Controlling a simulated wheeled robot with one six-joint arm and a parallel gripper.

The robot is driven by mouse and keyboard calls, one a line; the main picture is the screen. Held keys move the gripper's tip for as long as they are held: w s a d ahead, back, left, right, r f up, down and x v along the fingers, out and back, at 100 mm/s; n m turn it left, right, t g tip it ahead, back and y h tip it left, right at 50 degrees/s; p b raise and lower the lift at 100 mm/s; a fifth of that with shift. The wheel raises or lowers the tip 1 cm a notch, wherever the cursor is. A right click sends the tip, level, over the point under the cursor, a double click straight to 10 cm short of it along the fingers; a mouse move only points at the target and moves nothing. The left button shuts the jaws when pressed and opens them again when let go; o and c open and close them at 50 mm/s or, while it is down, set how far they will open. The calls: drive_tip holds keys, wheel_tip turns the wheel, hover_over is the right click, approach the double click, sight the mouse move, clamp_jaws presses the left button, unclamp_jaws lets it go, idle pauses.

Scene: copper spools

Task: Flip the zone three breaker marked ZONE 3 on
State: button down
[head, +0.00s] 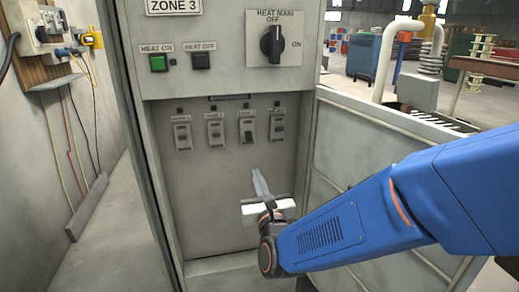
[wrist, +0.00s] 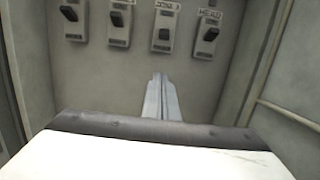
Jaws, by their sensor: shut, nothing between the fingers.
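The ZONE 3 breaker (head: 247,127) appears to be the third from the left in a row of grey breakers inside the cabinet. Its label is partly legible in the wrist view (wrist: 165,28). Its dark lever sits at the lower end of its slot, lower than its neighbours' levers. My gripper (head: 257,175) is shut and empty, its fingers pointing up toward the back panel, below the third and fourth breakers. In the wrist view the closed fingertips (wrist: 161,78) are below the third breaker and apart from it.
The neighbouring breakers are the second (head: 215,130) and the fourth (head: 278,125), whose label looks like HEAD. Above are a green HEAT ON button (head: 158,63), a HEAT OFF button (head: 201,61) and a HEAT MAIN knob (head: 272,44). An open cabinet door (head: 340,130) stands at right.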

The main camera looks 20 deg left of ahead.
sight(248, 132)
idle(0.3)
drive_tip(key=x, duration=1)
drive_tip(key=shift+w, duration=0.15)
drive_tip(key=shift+s+d+r, duration=0.15)
drive_tip(key=shift+s+r, duration=0.15)
drive_tip(key=shift+r, duration=0.3)
drive_tip(key=shift+s+d+r, duration=0.2)
drive_tip(key=shift+s+r, duration=0.15)
drive_tip(key=shift+r, duration=0.25)
drive_tip(key=shift+s+d+r, duration=0.15)
drive_tip(key=shift+s+r, duration=0.15)
drive_tip(key=shift+r, duration=0.3)
drive_tip(key=shift+r+g+h, duration=0.1)
drive_tip(key=shift+g+h, duration=0.2)
drive_tip(key=shift+g, duration=0.2)
drive_tip(key=shift+s+d+r+g+h, duration=0.2)
drive_tip(key=shift+g+h, duration=0.3)
drive_tip(key=shift+g, duration=0.4)
